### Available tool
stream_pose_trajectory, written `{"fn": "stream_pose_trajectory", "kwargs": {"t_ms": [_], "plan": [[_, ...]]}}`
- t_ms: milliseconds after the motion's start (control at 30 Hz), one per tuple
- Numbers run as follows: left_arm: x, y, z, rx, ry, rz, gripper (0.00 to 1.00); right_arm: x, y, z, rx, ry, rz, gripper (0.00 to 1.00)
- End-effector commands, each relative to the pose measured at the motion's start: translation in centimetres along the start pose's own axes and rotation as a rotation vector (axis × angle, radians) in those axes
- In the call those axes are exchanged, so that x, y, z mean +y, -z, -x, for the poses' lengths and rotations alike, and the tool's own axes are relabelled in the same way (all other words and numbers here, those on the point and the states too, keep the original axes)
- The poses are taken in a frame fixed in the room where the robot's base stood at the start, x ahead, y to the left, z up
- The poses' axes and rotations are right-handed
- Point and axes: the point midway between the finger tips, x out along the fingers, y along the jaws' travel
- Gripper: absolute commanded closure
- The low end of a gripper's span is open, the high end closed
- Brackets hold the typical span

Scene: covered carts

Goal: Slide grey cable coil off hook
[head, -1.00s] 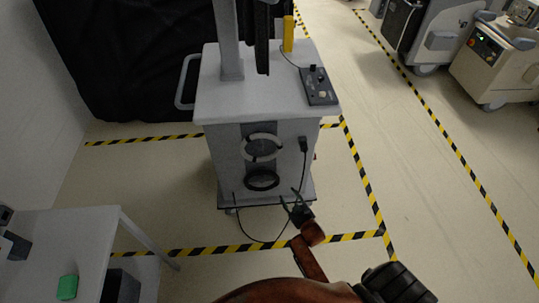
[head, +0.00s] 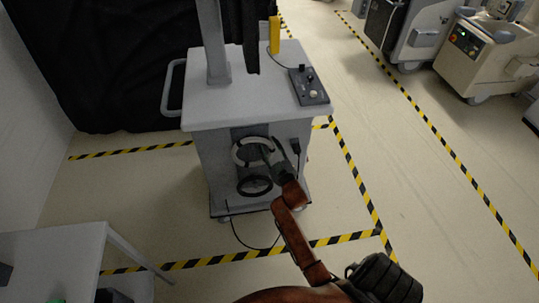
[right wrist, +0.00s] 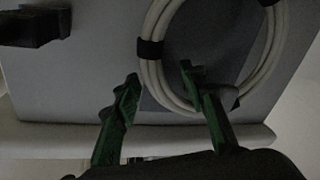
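The grey cable coil (head: 237,155), a pale ring with black ties, hangs on the front face of the grey cart (head: 212,165). In the right wrist view the coil (right wrist: 147,75) fills the upper middle. My right gripper (head: 270,152) is at the coil's right side in the head view. In the right wrist view my right gripper (right wrist: 160,79) is open, one green finger over the coil's opening and the other outside it, with the coil's strands between them. I cannot tell whether they touch. The hook cannot be made out. My left gripper is out of view.
A black coil (head: 241,188) hangs just below the grey one. A black plug (head: 295,146) and cable are to the right on the cart front. A grey table (head: 60,255) stands at lower left. Striped floor around the cart is clear.

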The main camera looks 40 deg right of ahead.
Motion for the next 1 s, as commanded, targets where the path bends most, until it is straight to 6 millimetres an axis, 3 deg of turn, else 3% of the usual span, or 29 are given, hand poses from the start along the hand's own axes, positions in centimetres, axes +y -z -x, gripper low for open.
{"fn": "stream_pose_trajectory", "kwargs": {"t_ms": [200,467,1000], "plan": [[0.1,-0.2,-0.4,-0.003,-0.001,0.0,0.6,0.0,-0.1,-1.6,-0.002,0.0,0.0,0.61],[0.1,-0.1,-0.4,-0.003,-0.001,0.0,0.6,-0.1,0.0,-1.7,-0.001,0.001,-0.001,0.61],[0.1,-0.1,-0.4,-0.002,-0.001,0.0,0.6,-0.2,0.0,-1.7,0.0,0.002,0.0,0.98]]}}
